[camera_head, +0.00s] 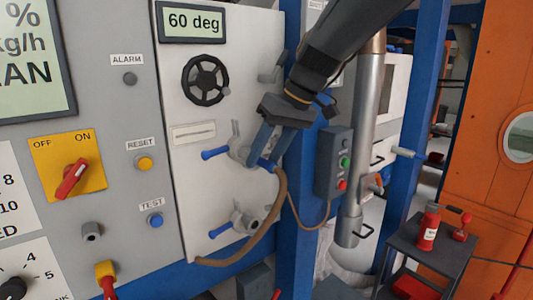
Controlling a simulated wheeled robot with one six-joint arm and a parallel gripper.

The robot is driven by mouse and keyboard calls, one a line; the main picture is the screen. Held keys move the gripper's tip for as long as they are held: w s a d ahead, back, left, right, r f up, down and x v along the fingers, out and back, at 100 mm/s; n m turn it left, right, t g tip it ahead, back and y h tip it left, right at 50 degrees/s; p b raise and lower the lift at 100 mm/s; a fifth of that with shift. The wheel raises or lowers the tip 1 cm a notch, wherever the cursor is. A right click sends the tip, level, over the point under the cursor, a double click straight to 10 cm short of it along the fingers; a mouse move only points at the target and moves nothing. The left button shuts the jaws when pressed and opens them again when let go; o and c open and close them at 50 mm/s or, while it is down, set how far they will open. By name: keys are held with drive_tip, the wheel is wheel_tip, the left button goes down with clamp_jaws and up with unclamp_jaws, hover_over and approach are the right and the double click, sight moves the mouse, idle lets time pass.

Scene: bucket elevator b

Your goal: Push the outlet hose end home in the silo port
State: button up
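A brown hose (267,222) curves from just under my gripper down to the lower left of the pale panel. Its upper end lies at the tips of my gripper (264,163), and its lower end (201,261) is near the panel's bottom edge. The two fingers show a gap higher up, but their tips overlap the hose end and a blue piece, so I cannot tell whether they grip it. An upper metal fitting with a blue handle (216,153) is just left of my fingers. A lower similar fitting (240,220) is below. Which opening is the silo port is unclear.
A black handwheel (205,80) and a display (191,22) are higher on the panel. A grey button box (334,163) on a blue post and a steel pipe (365,130) stand right of my gripper. A dark cart (432,250) with red items is at the lower right.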

sight(275, 168)
clamp_jaws()
drive_tip(key=shift+r, duration=0.1)
drive_tip(key=shift+s+d, duration=0.4)
drive_tip(key=shift+s, duration=0.15)
idle(0.6)
drive_tip(key=shift+s+d, duration=0.45)
drive_tip(key=shift+s, duration=0.25)
drive_tip(key=shift+s+d, duration=0.45)
drive_tip(key=shift+s, duration=0.2)
drive_tip(key=shift+s+d, duration=0.1)
drive_tip(key=s+d, duration=0.2)
drive_tip(key=s, duration=0.1)
idle(0.3)
